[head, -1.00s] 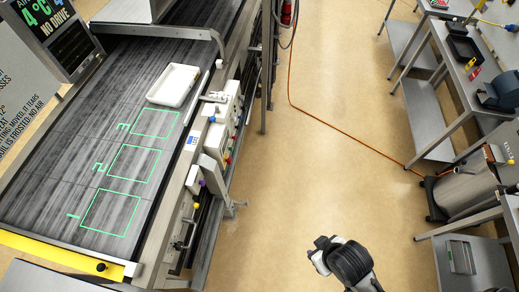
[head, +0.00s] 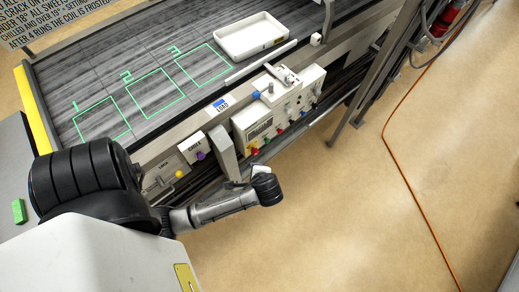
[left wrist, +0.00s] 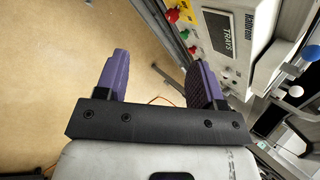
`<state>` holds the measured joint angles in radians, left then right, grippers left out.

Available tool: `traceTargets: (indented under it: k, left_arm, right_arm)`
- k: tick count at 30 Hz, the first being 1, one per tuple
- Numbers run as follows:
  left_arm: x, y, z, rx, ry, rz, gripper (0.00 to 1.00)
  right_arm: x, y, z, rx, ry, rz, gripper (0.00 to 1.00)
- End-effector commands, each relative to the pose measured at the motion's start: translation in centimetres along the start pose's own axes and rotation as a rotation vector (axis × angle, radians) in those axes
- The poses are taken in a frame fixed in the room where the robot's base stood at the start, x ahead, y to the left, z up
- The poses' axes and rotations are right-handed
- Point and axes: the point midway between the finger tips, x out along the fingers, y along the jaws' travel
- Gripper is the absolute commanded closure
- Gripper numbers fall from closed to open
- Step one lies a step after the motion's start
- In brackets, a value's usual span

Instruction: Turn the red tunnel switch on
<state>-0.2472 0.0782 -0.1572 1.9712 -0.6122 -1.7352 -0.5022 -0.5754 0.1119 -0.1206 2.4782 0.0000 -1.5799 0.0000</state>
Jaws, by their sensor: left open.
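The cream control box (head: 280,105) is on the side of the conveyor, with a row of small coloured knobs along its lower edge. A red knob (head: 267,140) sits among them. No label naming the tunnel switch is readable. My left gripper (left wrist: 160,70) has its two purple fingers apart with nothing between them, short of the knobs. In the head view its fingers are not clearly visible; the arm reaches just below the box. My right gripper is not in view.
The conveyor belt (head: 105,75) has green numbered outlines and a white tray (head: 252,37) on it. A grey post (head: 223,152) stands left of the box, near my arm. An orange cable (head: 402,165) crosses the floor. The floor at right is open.

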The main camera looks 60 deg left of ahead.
Motion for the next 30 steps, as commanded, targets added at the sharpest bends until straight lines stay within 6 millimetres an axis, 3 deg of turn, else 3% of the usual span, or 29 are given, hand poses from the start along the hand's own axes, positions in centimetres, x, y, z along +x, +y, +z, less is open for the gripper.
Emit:
traceTargets:
  k: [1, 3, 9, 15, 21, 30]
  left_arm:
    - [3.5, 1.3, -1.6, 0.039, -0.044, -0.032, 0.37]
    - [6.0, 1.7, -2.9, 0.100, -0.114, -0.078, 0.37]
    - [12.4, 2.5, -6.5, 0.271, -0.321, -0.193, 0.37]
    - [17.2, 3.0, -10.0, 0.424, -0.536, -0.282, 0.37]
    - [20.0, 3.3, -12.9, 0.537, -0.720, -0.339, 0.37]
    - [21.5, 3.3, -15.1, 0.619, -0.876, -0.375, 0.37]
  right_arm:
    - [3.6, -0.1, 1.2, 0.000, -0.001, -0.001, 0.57]
    - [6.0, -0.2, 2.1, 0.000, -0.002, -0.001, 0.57]
    - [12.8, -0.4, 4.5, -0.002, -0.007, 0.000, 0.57]
    - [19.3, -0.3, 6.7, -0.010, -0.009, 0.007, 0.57]
    - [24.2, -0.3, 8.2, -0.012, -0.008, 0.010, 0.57]
    - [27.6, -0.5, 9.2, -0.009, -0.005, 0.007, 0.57]
